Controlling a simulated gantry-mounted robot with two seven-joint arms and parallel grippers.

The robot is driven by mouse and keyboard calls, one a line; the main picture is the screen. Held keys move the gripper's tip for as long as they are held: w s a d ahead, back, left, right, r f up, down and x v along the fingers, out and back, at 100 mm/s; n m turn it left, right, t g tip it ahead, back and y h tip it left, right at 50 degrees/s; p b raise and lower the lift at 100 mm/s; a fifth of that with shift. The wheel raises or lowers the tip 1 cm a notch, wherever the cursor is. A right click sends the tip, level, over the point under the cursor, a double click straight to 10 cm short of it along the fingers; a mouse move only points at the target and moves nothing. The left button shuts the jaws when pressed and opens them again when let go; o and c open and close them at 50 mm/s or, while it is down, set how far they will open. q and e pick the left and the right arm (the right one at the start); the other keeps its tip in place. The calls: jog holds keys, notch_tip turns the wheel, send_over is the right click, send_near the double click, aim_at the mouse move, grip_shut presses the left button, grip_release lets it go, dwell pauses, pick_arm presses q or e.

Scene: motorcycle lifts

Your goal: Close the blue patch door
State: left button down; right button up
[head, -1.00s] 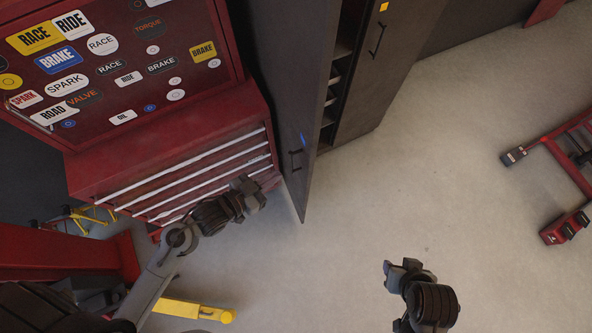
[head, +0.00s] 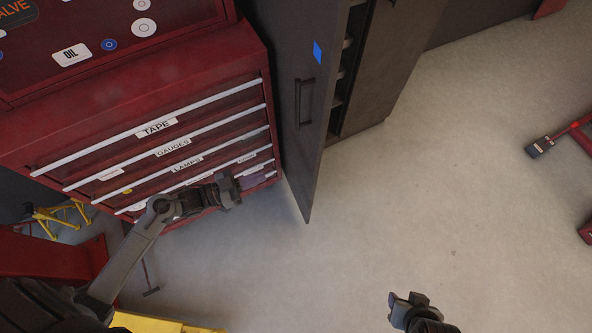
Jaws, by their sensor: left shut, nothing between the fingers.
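The dark cabinet door (head: 297,140) with the blue patch (head: 317,52) and a black bar handle (head: 304,103) stands ajar. The dark inside with shelves shows in the gap to its right. My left gripper (head: 234,188) is shut and empty, left of the door's lower part and in front of the red drawers, apart from the door in the picture. My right gripper (head: 404,303) is at the bottom edge, over the floor and away from the door. Its jaw opening is unclear.
A red tool chest (head: 225,70) with labelled drawers stands left of the door. The other cabinet door (head: 393,70) is to the right. Yellow stands (head: 62,215) sit at left and a red lift part (head: 582,138) at far right. The floor (head: 450,190) between is clear.

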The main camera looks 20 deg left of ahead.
aim_at(311, 160)
pick_arm(q)
jog(key=b+x, duration=0.2)
jog(key=x, duration=1.1)
jog(key=shift+w+d+f, duration=0.1)
jog(key=shift+w+f, duration=0.05)
jog(key=shift+f, duration=0.05)
jog(key=shift+w+d, duration=0.2)
jog(key=shift+d, duration=0.05)
